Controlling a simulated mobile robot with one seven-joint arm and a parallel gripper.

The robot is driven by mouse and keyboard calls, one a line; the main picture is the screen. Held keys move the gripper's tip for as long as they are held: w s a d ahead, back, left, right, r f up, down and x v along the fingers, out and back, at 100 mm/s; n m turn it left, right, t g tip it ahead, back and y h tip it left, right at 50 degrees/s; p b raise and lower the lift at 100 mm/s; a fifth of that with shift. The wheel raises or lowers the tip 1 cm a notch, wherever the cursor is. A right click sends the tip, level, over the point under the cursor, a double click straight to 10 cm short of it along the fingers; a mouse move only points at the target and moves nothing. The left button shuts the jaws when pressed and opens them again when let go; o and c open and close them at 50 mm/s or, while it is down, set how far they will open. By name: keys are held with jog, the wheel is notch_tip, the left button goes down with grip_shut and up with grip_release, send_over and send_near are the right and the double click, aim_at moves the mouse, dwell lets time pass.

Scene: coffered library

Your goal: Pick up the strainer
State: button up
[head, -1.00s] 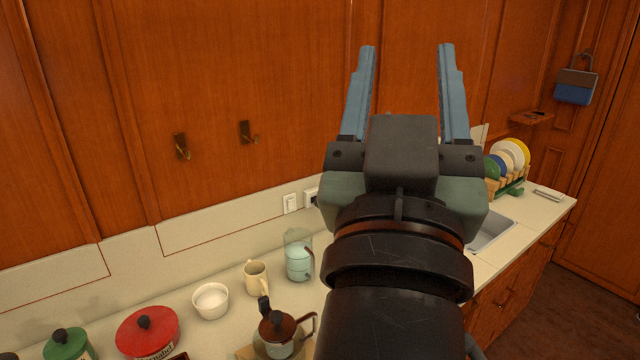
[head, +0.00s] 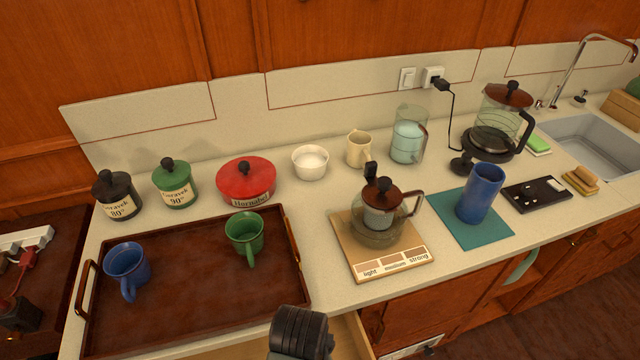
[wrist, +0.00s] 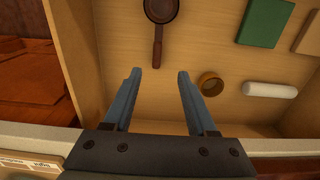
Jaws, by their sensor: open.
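The strainer (wrist: 158,42) lies in an open wooden drawer in the wrist view. It has a dark round bowl, cut off by the top edge, and a brown handle pointing down toward my gripper. My gripper (wrist: 159,72) is open and empty over the drawer. The end of the handle appears between the two blue fingertips, with no contact visible. I cannot tell the height gap. In the head view the strainer and my fingers are out of sight; only a dark part of my arm shows at the bottom.
Above, the counter carries a brown tray (head: 190,312) with two mugs, and a coffee press (head: 380,225).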

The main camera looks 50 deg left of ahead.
notch_tip(320, 180, down, 6)
jog(key=f, duration=0.5)
jog(key=shift+w+d+b, duration=0.1)
jog(key=shift+d+b, duration=0.25)
jog(key=shift+b, duration=0.05)
grip_shut()
